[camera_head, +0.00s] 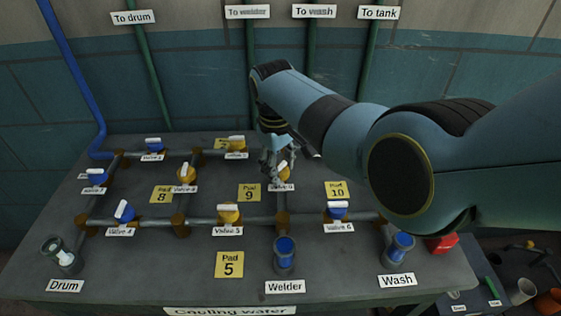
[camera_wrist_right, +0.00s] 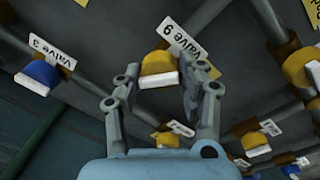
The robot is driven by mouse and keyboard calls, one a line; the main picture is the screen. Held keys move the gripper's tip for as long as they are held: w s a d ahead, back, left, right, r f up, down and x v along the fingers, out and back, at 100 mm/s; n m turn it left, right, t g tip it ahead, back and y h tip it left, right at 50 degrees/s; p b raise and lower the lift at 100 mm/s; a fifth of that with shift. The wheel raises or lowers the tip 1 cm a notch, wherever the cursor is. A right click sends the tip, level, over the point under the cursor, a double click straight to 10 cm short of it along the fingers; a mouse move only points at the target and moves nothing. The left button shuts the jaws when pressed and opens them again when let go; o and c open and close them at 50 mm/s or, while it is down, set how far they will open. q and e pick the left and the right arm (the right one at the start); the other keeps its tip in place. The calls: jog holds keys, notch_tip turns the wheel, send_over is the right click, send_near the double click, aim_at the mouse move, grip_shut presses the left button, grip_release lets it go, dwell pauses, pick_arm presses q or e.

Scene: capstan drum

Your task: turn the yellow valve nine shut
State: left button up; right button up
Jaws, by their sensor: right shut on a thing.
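The yellow valve nine (camera_head: 284,169) stands on the pipework of the grey bench, partly hidden by my right gripper in the head view. In the right wrist view, valve nine (camera_wrist_right: 158,63) has a yellow body with a white handle (camera_wrist_right: 158,80), beside its "Valve 9" label (camera_wrist_right: 185,38). My right gripper (camera_head: 275,162) reaches down at it from behind. In the right wrist view, my right gripper's fingers (camera_wrist_right: 160,88) are either side of the white handle, shut on it. My left gripper is in neither view.
Yellow valve five (camera_head: 229,214) and blue valve six (camera_head: 338,211) sit on the nearer pipe. Several cups stand at the front, including the Welder cup (camera_head: 285,256) and Wash cup (camera_head: 398,248). A blue valve three (camera_wrist_right: 38,76) shows in the wrist view. My right arm covers the bench's back right.

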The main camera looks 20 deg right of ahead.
jog(key=m, duration=0.4)
jog(key=shift+m, duration=0.3)
jog(key=m, duration=0.5)
jog(key=shift+w+m+g, duration=0.1)
jog(key=shift+m+g, duration=0.3)
jog(key=o, duration=1.1)
jog(key=shift+o, duration=0.2)
notch_tip(320, 180, up, 12)
jog(key=shift+w+a, duration=0.25)
jog(key=shift+a, duration=0.2)
